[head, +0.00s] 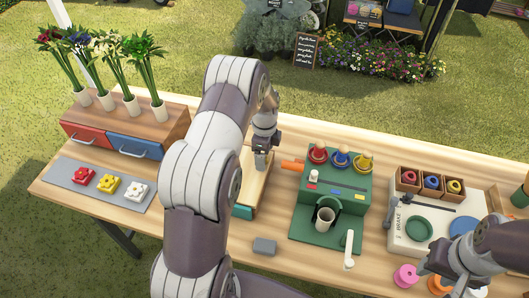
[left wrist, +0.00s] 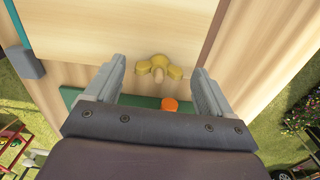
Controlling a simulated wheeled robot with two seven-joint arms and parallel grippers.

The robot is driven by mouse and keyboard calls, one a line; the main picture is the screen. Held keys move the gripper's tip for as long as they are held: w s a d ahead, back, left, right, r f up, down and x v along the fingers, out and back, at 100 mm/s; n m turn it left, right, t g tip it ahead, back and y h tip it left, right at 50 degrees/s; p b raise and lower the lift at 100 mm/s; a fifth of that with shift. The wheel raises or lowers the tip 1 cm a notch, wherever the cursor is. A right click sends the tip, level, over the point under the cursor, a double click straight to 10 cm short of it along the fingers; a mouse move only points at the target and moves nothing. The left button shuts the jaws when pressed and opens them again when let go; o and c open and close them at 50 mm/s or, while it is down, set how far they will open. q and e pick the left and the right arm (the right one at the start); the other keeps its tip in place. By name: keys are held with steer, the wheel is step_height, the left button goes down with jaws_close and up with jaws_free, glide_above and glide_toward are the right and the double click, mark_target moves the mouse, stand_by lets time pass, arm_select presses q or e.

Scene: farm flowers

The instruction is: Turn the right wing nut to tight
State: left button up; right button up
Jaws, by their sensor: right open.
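A yellow wing nut (left wrist: 158,68) with two rounded wings sits on a pale wooden board (left wrist: 170,35) in the left wrist view. My left gripper (left wrist: 160,80) is open, with one finger on each side of the nut and a gap on both sides. In the head view my left gripper (head: 263,158) is over the wooden press (head: 257,185), and my left arm hides much of it; the nut cannot be made out there. Only one wing nut shows. My right gripper (head: 455,282) is open at the lower right, by the pink spools (head: 405,275).
A green machine with a cup (head: 325,218) stands right of the press. An orange piece (left wrist: 170,104) lies close below the nut. Flower vases (head: 159,110) on a drawer box (head: 125,130) stand left. A white brake box (head: 405,240) stands right.

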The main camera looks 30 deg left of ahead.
arm_select(q)
steer(key=shift+r, duration=0.1)
step_height(320, 180, up, 12)
steer(key=b, duration=0.1)
steer(key=shift+r, duration=0.25)
